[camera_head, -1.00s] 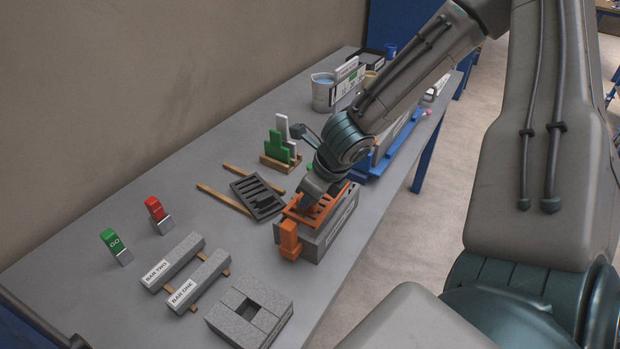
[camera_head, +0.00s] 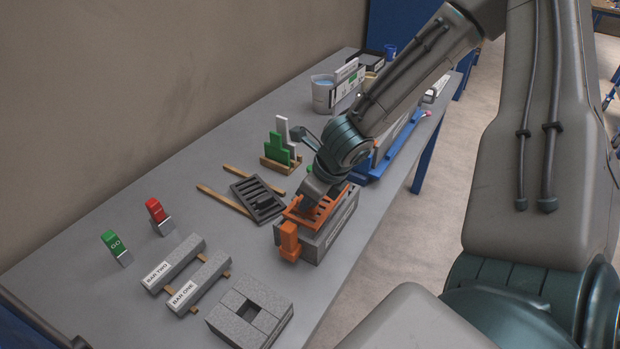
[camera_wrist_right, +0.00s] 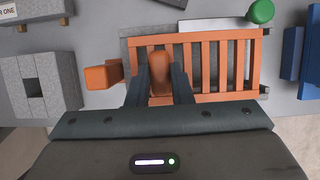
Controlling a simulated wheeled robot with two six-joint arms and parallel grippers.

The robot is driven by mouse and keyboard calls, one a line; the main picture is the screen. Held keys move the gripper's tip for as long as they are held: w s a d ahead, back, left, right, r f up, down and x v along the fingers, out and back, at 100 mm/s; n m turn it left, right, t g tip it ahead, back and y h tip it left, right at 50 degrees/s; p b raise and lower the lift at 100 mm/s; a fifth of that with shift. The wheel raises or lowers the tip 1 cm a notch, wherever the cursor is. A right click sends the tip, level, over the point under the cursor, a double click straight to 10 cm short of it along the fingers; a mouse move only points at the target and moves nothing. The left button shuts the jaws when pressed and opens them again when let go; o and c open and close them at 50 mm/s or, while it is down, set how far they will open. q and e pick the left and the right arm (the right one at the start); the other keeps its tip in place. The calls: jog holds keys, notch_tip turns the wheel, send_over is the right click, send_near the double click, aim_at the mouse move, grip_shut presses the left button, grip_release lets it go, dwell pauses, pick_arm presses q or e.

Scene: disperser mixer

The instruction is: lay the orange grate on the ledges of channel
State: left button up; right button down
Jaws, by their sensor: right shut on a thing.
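The orange grate (camera_head: 327,209) is slatted and lies along the top of the grey channel (camera_head: 322,245) near the table's front edge. In the right wrist view the grate (camera_wrist_right: 223,63) spans most of the channel, with a grey strip of the channel (camera_wrist_right: 133,32) showing beyond its far edge. I cannot tell whether the grate rests on the ledges or sits slightly above them. My right gripper (camera_head: 307,203) points down over the grate. Its two dark fingers (camera_wrist_right: 161,75) are shut on the grate's upright orange handle. My left gripper is not in view.
An orange block (camera_head: 288,240) stands at the channel's left end. A dark grate (camera_head: 258,197) lies behind, near wooden strips. Bar one (camera_head: 199,282), bar two (camera_head: 172,263) and a grey square block (camera_head: 250,310) are at the left. A blue-edged unit (camera_head: 385,155) is beyond my wrist.

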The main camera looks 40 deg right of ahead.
aim_at(310, 209)
jog(key=shift+p, duration=0.5)
dwell(0.8)
jog(key=shift+f+b, duration=1.35)
jog(key=shift+f, duration=0.4)
jog(key=c, duration=1.2)
grip_release()
jog(key=shift+r, duration=0.1)
jog(key=p+v, duration=0.3)
jog(key=shift+r, duration=0.3)
jog(key=p+v, duration=0.4)
jog(key=v, duration=0.1)
jog(key=shift+s+r, duration=0.1)
jog(key=shift+p+v, duration=1)
